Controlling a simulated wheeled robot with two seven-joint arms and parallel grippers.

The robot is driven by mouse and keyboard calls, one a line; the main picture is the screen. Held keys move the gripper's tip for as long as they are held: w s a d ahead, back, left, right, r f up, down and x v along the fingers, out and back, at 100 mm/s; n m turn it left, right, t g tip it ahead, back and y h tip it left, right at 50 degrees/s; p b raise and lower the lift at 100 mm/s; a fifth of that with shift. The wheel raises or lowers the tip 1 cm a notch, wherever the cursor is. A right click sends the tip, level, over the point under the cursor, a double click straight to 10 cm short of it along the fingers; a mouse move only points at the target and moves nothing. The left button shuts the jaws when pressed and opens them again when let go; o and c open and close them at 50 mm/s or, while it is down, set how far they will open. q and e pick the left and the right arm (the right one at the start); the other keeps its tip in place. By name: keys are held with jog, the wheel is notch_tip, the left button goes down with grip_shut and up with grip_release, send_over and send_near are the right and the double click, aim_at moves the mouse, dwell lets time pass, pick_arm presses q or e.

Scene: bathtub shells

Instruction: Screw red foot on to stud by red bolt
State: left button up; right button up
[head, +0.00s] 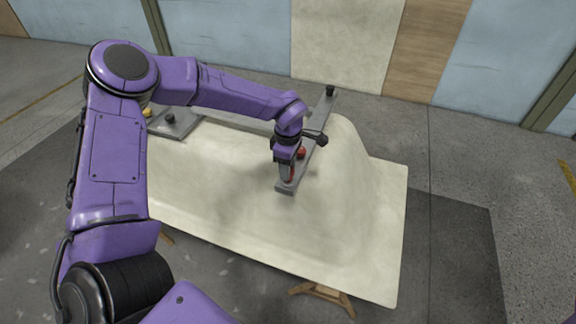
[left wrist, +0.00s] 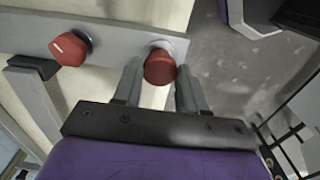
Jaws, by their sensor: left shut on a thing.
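The grey bar (head: 316,137) lies across the cream upturned bathtub shell (head: 215,190). A red foot (left wrist: 160,67) sits near the bar's near end, against a pale round piece that may be the stud; how far it is on cannot be told. My left gripper (left wrist: 155,80) is shut on this foot, with one grey finger on each side. In the head view the gripper (head: 287,172) points down at the bar's near end and hides much of the foot. The red bolt (left wrist: 70,49), with a white mark, stands on the bar beside the foot, and also shows in the head view (head: 301,152).
A black foot (head: 330,91) stands at the bar's far end. Another grey bar (head: 182,128) with a dark knob (head: 169,118) and a yellow piece (head: 147,112) lies at the shell's far left. A wooden support (head: 325,297) shows under the shell. Open floor lies to the right.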

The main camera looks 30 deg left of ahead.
pick_arm(q)
jog(key=shift+r+m+p, duration=0.15)
jog(key=shift+m+p, duration=2.8)
jog(key=shift+m, duration=0.25)
jog(key=m+p, duration=0.3)
jog(key=m, duration=0.2)
jog(key=shift+m+p, duration=0.4)
jog(key=shift+m, duration=0.5)
jog(key=o, duration=1.1)
jog(key=shift+c, duration=0.7)
